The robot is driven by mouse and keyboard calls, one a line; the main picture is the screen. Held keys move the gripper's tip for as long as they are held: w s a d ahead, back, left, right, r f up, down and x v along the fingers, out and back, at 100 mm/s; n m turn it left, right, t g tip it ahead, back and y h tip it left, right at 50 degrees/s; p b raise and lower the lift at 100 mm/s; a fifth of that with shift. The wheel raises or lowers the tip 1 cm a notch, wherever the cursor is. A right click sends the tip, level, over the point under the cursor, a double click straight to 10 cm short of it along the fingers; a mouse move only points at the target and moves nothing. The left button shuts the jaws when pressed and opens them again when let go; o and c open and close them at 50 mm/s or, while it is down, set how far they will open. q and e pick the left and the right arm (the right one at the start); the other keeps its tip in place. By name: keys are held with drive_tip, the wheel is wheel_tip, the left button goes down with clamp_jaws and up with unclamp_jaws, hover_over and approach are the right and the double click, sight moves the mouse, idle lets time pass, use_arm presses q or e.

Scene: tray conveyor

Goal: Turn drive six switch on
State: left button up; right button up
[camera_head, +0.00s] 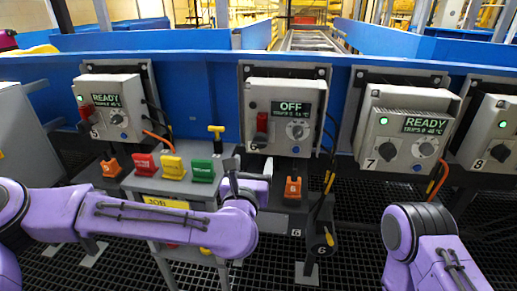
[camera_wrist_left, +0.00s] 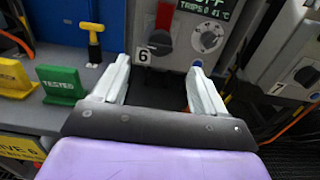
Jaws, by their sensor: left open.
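The drive six box (camera_head: 308,97) is a grey box at the centre of the head view, with a dark screen (camera_head: 291,107) reading OFF. Its switch (camera_head: 262,125) is a dark knob with a red upright part on the box's left side. The switch also shows at the top of the left wrist view (camera_wrist_left: 163,17), above a label 6 (camera_wrist_left: 142,55). A round grey dial (camera_head: 297,130) sits right of it. My left gripper (camera_head: 250,167) is open and empty, below and in front of this box, apart from the switch. My right gripper is out of view.
Left of drive six stands a grey stand with red (camera_head: 146,164), yellow (camera_head: 174,166) and green (camera_head: 203,170) tags and a yellow T-handle (camera_head: 216,132). Drive five (camera_head: 114,99) and drive seven (camera_head: 407,125) boxes read READY.

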sight(260, 141)
use_arm(q)
drive_tip(key=w, duration=0.3)
drive_tip(key=w+d, duration=0.1)
drive_tip(key=w, duration=0.6)
drive_tip(key=shift+d+p, duration=0.3)
drive_tip(key=shift+d, duration=0.05)
drive_tip(key=c, duration=1.1)
